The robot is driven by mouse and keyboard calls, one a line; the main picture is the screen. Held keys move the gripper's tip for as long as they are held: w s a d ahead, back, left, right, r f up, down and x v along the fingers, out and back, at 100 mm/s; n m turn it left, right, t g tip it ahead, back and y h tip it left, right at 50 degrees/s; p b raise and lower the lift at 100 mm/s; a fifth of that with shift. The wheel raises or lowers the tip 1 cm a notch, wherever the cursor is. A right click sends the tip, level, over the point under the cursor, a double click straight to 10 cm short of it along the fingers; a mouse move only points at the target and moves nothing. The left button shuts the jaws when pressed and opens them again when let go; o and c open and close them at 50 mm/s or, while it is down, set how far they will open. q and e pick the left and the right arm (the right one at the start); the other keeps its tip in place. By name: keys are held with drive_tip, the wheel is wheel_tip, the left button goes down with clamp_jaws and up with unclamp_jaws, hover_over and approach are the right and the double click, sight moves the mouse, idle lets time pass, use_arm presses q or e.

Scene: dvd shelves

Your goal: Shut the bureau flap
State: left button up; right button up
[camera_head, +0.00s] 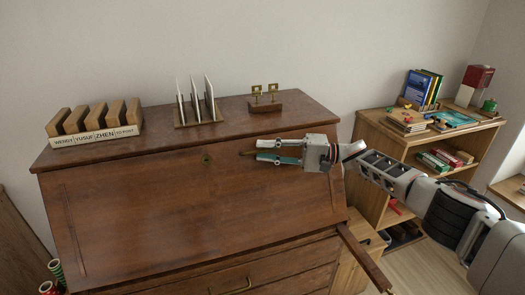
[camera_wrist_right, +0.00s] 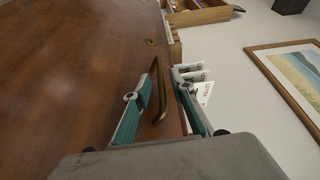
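The bureau (camera_head: 190,250) is dark brown wood. Its flap (camera_head: 140,195) is raised as a sloping front panel, with its upper edge close to the bureau top; I cannot tell whether a small gap is left. A brass keyhole plate (camera_head: 207,159) is near that edge. My right gripper (camera_head: 258,150) is at the flap's upper right. In the wrist view its teal-padded fingers (camera_wrist_right: 158,80) are apart, one on each side of a brass pull (camera_wrist_right: 154,105) on the flap, with space showing around it. My left gripper is not in view.
On the bureau top (camera_head: 155,132) stand a wooden name rack (camera_head: 95,134), a letter rack (camera_head: 196,112) and a small brass-hooked stand (camera_head: 265,105). A wooden support rail (camera_head: 362,255) sticks out at the right front. A low shelf (camera_head: 400,145) with books is to the right.

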drive_tip(key=s+d, duration=0.1)
drive_tip(key=d, duration=1)
